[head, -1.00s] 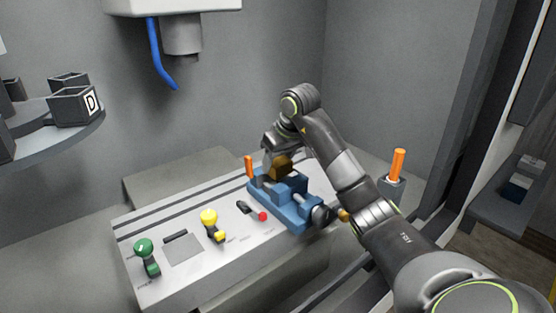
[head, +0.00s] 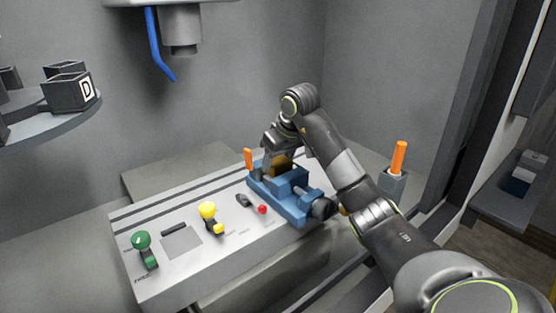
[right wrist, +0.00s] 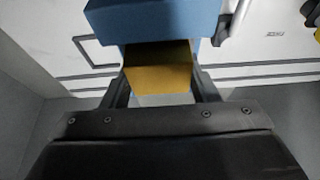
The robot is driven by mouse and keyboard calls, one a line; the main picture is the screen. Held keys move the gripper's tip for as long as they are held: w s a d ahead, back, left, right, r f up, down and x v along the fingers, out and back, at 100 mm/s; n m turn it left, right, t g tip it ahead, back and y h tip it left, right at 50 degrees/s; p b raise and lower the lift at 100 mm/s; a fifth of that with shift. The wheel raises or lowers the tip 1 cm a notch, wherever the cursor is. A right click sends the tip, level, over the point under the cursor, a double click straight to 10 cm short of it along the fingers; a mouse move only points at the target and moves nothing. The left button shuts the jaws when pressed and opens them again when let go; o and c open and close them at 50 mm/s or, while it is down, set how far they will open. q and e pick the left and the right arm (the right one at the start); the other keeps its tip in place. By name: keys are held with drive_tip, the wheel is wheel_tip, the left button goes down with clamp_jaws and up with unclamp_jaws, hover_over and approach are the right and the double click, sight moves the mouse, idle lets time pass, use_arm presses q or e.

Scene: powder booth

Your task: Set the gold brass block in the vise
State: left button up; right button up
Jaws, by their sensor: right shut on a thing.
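The gold brass block (head: 279,167) is at the blue vise (head: 290,207), low behind the vise's nearer blue jaw, which hides its lower part. My right gripper (head: 272,158) is shut on the block from above. In the right wrist view the block (right wrist: 158,70) sits between the two fingers (right wrist: 160,88), right against the edge of a blue vise part (right wrist: 150,20) in the picture. Whether the block rests on the vise floor cannot be told. My left gripper is not in view.
The vise stands on a grey panel (head: 185,280) with a green knob (head: 145,250), a yellow knob (head: 209,212) and a red button (head: 262,209). An orange handle (head: 248,159) stands beside the vise, another (head: 399,158) to the right. A shelf (head: 60,127) holds dark bins.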

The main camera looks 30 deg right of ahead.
idle(0.3)
drive_tip(key=o, duration=1.3)
drive_tip(key=shift+c, duration=0.2)
drive_tip(key=p+v, duration=0.2)
drive_tip(key=v, duration=0.2)
drive_tip(key=shift+r, duration=0.1)
drive_tip(key=p+v, duration=1.3)
drive_tip(key=shift+s, duration=0.15)
